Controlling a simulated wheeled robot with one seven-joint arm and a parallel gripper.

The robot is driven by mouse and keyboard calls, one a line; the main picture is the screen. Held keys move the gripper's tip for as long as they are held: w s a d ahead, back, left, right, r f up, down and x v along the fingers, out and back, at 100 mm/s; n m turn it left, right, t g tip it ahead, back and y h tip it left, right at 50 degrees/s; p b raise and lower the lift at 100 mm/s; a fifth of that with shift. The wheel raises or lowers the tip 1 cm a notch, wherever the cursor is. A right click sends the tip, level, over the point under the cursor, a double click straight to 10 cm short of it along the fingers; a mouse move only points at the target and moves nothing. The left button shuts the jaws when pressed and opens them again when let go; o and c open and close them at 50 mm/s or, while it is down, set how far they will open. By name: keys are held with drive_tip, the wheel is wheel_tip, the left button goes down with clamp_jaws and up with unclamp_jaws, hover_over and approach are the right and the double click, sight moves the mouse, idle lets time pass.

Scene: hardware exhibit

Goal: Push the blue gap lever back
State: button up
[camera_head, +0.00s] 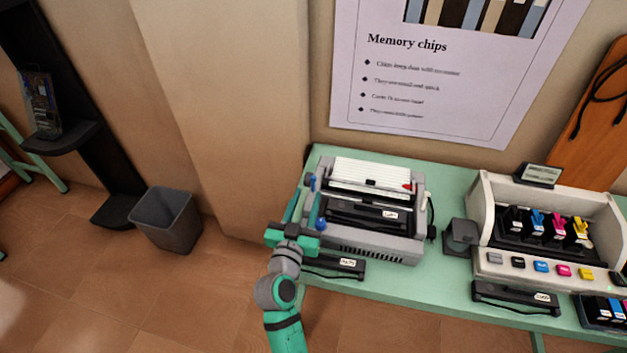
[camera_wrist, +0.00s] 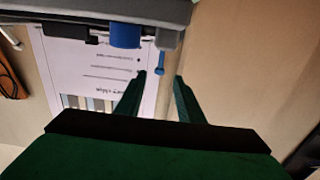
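A grey printer (camera_head: 378,243) with paper stands on the green table. The blue gap lever (camera_head: 311,182) is on its left side, towards the back. In the wrist view the lever (camera_wrist: 160,62) is a thin blue stem with a rounded end, seen between my fingertips. A thicker blue knob (camera_head: 321,224) is nearer the front of the same side; it also shows in the wrist view (camera_wrist: 124,35). My gripper (camera_wrist: 159,78) is open and empty beside the printer's left side. I cannot tell whether a finger touches the lever.
A black bar with a white label (camera_head: 338,265) lies in front of the printer. A second printer with coloured cartridges (camera_head: 550,262) stands to the right. A poster (camera_head: 440,85) hangs behind. A grey bin (camera_head: 167,220) stands on the floor at left.

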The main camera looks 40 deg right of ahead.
sight(312, 181)
drive_tip(key=x, duration=0.7)
drive_tip(key=shift+w, duration=0.1)
clamp_jaws()
